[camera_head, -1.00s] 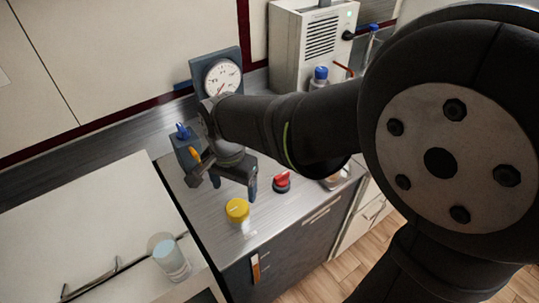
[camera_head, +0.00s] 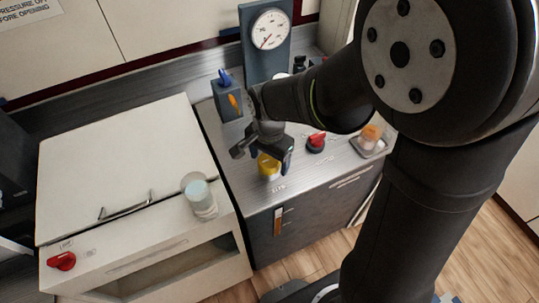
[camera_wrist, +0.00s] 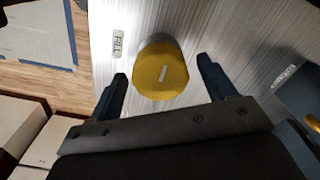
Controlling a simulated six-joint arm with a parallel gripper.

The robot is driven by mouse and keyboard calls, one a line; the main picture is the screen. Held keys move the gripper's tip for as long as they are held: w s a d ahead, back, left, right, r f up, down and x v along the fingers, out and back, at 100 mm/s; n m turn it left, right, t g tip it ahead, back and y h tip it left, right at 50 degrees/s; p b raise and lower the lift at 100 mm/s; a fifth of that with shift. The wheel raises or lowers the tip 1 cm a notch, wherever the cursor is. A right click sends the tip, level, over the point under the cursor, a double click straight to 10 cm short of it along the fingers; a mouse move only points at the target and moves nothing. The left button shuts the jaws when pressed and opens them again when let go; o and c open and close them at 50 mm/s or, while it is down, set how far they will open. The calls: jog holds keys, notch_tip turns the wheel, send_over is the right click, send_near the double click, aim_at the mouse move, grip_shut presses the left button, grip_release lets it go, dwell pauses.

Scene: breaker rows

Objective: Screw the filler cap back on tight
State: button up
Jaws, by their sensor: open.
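The yellow filler cap (camera_head: 268,166) sits on the brushed metal counter top, close to its front edge. In the wrist view the cap (camera_wrist: 161,68) has a pale bar mark on its top, and a FILL label (camera_wrist: 117,42) lies beside it. My gripper (camera_head: 270,158) is over the cap and partly hides it in the head view. In the wrist view my gripper (camera_wrist: 166,82) is open, with one finger on each side of the cap and a gap on both sides. Whether the cap is seated on a filler neck cannot be seen.
A pressure gauge (camera_head: 270,29) and a blue-levered valve block (camera_head: 227,101) stand behind. A glass jar (camera_head: 200,196) stands on the white cabinet at left.

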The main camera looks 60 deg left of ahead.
jog(key=shift+c, duration=0.3)
jog(key=c, duration=0.9)
jog(key=m, duration=0.4)
jog(key=shift+m, duration=0.4)
jog(key=m, duration=0.8)
jog(key=shift+m, duration=0.3)
jog(key=m, duration=0.3)
jog(key=shift+m, duration=0.4)
jog(key=o, duration=0.9)
jog(key=shift+c, duration=0.2)
